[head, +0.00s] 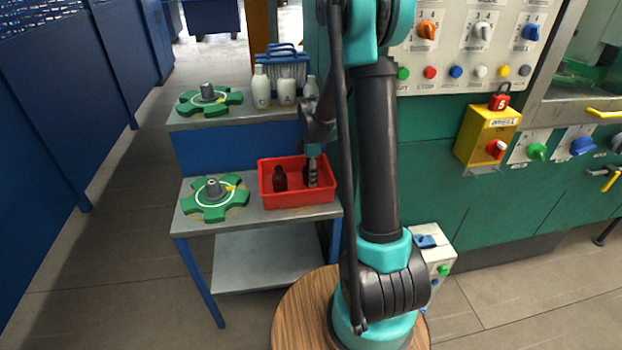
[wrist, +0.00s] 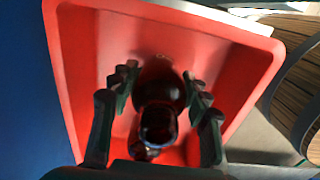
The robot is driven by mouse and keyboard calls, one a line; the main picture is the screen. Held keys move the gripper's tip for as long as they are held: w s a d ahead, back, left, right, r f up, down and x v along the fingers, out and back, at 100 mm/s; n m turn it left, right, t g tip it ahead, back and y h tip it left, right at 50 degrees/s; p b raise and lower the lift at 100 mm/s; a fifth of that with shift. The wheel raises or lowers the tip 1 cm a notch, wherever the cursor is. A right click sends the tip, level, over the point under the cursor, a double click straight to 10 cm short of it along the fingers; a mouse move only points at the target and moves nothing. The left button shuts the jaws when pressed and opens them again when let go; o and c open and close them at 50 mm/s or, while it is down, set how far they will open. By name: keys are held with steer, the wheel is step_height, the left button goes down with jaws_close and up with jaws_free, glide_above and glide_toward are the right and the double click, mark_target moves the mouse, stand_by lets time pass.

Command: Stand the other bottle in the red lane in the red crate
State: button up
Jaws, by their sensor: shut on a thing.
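The red crate (head: 296,201) stands on the grey lower bench top. One dark amber bottle (head: 280,179) stands upright in the crate's left part. My gripper (head: 312,178) reaches down into the crate's right part, beside that bottle. In the wrist view my gripper (wrist: 160,78) has its fingers on both sides of a dark amber bottle (wrist: 157,122) and is shut on it. The red crate's walls (wrist: 88,28) surround this bottle. The head view mostly hides the held bottle behind the fingers, and I cannot tell whether its base touches the crate floor.
A green star-shaped handwheel (head: 214,198) lies left of the crate. On the upper bench are several white bottles (head: 262,88), a blue basket (head: 283,58) and another green handwheel (head: 209,98). A green machine panel (head: 450,160) rises at the right.

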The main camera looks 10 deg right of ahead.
steer(key=shift+f, duration=0.8)
steer(key=shift+f, duration=0.1)
steer(key=o, duration=1.2)
step_height(320, 180, up, 12)
steer(key=shift+r, duration=0.15)
